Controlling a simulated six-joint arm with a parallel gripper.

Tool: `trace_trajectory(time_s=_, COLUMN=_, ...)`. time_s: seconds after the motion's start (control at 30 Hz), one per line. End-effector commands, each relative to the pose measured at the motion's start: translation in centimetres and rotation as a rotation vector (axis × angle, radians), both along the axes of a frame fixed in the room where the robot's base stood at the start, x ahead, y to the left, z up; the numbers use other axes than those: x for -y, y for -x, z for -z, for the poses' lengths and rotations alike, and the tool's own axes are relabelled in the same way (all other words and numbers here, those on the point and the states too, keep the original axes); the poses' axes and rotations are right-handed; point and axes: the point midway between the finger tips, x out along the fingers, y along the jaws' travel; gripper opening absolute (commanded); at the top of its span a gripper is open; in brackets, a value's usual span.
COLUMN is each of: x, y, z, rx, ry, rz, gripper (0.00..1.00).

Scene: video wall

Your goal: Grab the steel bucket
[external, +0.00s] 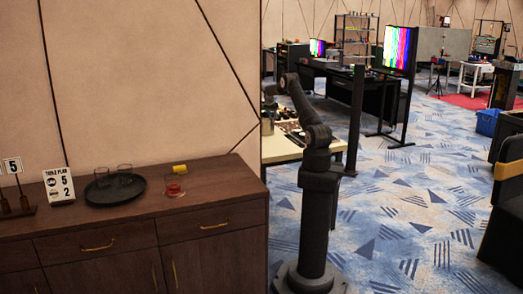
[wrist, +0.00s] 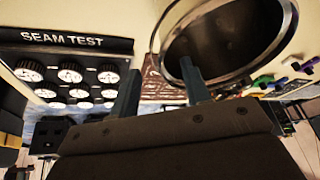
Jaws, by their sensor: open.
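The steel bucket (wrist: 235,42) fills the upper right of the wrist view. I look into its dark round mouth, ringed by a shiny metal rim, and its upper edge is cut off by the frame. My gripper (wrist: 160,66) is open, with its two fingers apart. The right finger overlaps the lower left of the rim in the picture; the left finger lies left of the bucket. Nothing is held between the fingers. Whether a finger touches the rim cannot be told. In the external view, my gripper and the bucket cannot be made out clearly behind my arm.
A black "SEAM TEST" panel (wrist: 68,70) with several white dials lies left of the fingers. Small coloured pieces (wrist: 285,75) lie right of the bucket. A brown patterned piece (wrist: 160,82) lies between the fingers. A wooden cabinet (external: 130,225) stands left of my arm.

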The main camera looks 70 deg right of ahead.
Motion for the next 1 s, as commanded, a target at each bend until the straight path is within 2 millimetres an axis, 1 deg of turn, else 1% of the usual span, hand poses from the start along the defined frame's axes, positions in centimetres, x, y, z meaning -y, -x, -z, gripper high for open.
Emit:
trace_trajectory(time_s=0.2, x=1.0, y=0.2, z=3.1, rx=-0.003, ry=-0.003, rz=0.001, gripper=0.43)
trace_trajectory(time_s=0.3, x=1.5, y=0.2, z=4.2, rx=-0.001, ry=0.0, rz=0.0, gripper=0.43)
trace_trajectory(time_s=0.37, x=1.6, y=0.3, z=4.5, rx=0.0, ry=0.0, rz=0.0, gripper=0.43)
trace_trajectory(time_s=0.53, x=1.6, y=0.3, z=4.5, rx=0.0, ry=0.0, rz=0.0, gripper=0.43)
trace_trajectory(time_s=0.57, x=1.6, y=0.3, z=4.5, rx=0.0, ry=0.0, rz=0.0, gripper=0.41)
trace_trajectory(time_s=0.7, x=1.6, y=0.3, z=4.5, rx=0.0, ry=0.0, rz=0.0, gripper=0.14)
trace_trajectory(time_s=0.77, x=1.6, y=0.3, z=4.5, rx=0.0, ry=0.0, rz=0.0, gripper=0.02)
trace_trajectory(time_s=0.8, x=1.6, y=0.3, z=4.5, rx=0.0, ry=0.0, rz=0.0, gripper=0.0)
trace_trajectory(time_s=1.0, x=1.7, y=0.3, z=4.4, rx=0.001, ry=0.001, rz=0.001, gripper=0.0)
